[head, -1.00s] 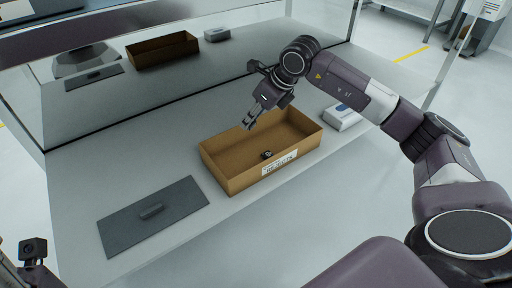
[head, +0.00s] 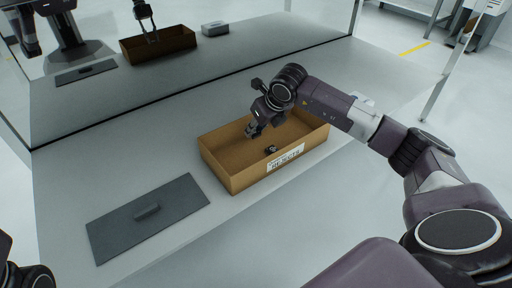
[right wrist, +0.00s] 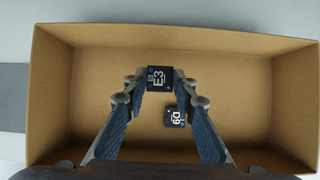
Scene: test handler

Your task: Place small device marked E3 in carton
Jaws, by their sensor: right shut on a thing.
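The open brown carton (head: 238,180), with a white label reading REJECTS, stands on the grey bench. My right gripper (head: 253,131) is over its left part, pointing down. In the right wrist view the small black device marked E3 (right wrist: 159,78) is between the fingertips of my right gripper, which is shut on it. The carton (right wrist: 75,110) floor lies below it. Another small black device (right wrist: 175,118), its mark reading like 60, lies on the carton floor and also shows in the head view (head: 270,149). My left gripper is not in view.
A dark flat plate (head: 175,205) with a small raised block (head: 147,211) lies left of the carton. A white box (head: 364,99) is partly hidden behind my right arm. A reflective panel behind the bench mirrors the scene.

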